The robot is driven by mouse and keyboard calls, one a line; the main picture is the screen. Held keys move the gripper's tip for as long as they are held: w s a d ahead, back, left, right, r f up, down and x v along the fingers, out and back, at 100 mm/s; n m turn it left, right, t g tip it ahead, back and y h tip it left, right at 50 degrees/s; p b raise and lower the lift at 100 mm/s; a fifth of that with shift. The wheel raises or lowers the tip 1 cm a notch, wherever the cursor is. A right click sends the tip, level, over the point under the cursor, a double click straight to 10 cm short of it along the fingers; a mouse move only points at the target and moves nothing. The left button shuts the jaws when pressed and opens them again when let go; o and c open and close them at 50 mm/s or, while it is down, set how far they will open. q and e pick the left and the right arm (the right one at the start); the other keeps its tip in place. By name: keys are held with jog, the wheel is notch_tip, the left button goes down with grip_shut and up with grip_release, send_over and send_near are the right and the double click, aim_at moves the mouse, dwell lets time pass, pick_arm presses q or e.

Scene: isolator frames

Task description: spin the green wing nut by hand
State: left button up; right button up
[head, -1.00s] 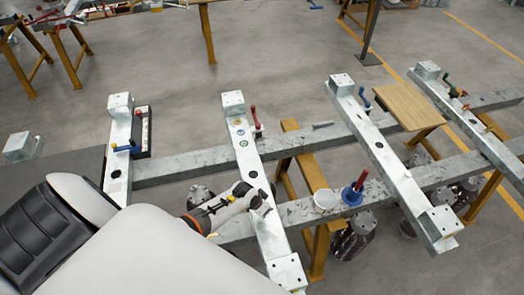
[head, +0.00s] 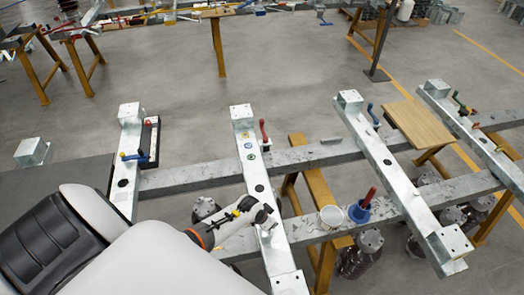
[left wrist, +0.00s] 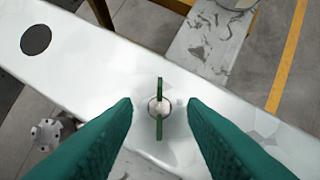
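The green wing nut (left wrist: 159,108) sits on a round metal stud on the pale galvanised beam (left wrist: 95,75) in the left wrist view. Its two wings stand roughly up and down in that picture. My left gripper (left wrist: 161,103) is open, with one green finger on each side of the wing nut and a visible gap to both. In the head view my left gripper (head: 266,221) is low over the near part of the middle beam (head: 268,206); the wing nut cannot be made out there. My right gripper is not in view.
A red-handled clamp (head: 264,135) stands farther up the middle beam. Small coloured discs (head: 250,146) lie along it. A wooden board (head: 420,123) lies at right.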

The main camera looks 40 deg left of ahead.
pick_arm(q)
jog(key=v, duration=1.1)
jog(key=shift+b, duration=0.3)
jog(key=shift+s, duration=0.15)
